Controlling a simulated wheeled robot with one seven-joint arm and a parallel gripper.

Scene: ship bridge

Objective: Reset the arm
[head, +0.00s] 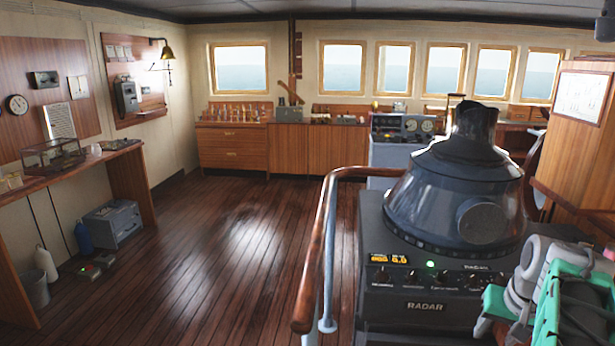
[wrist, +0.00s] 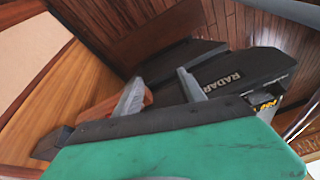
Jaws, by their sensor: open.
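My arm (head: 552,295), with teal and pale grey parts, is folded in the lower right corner of the head view, close beside the radar console (head: 425,306). My gripper (wrist: 162,90) shows in the wrist view beyond a green housing. Its two grey fingers are spread apart, and I see nothing held between them. The radar console (wrist: 240,74) lies behind the fingers there, seen tilted, with its lettering sideways. In the head view the fingertips cannot be made out clearly.
A dark domed radar hood (head: 455,190) stands on the console. A wooden handrail (head: 318,250) runs along its left side. A wooden cabinet (head: 578,140) stands at the right, near my arm. The plank floor (head: 225,260) at left centre is clear.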

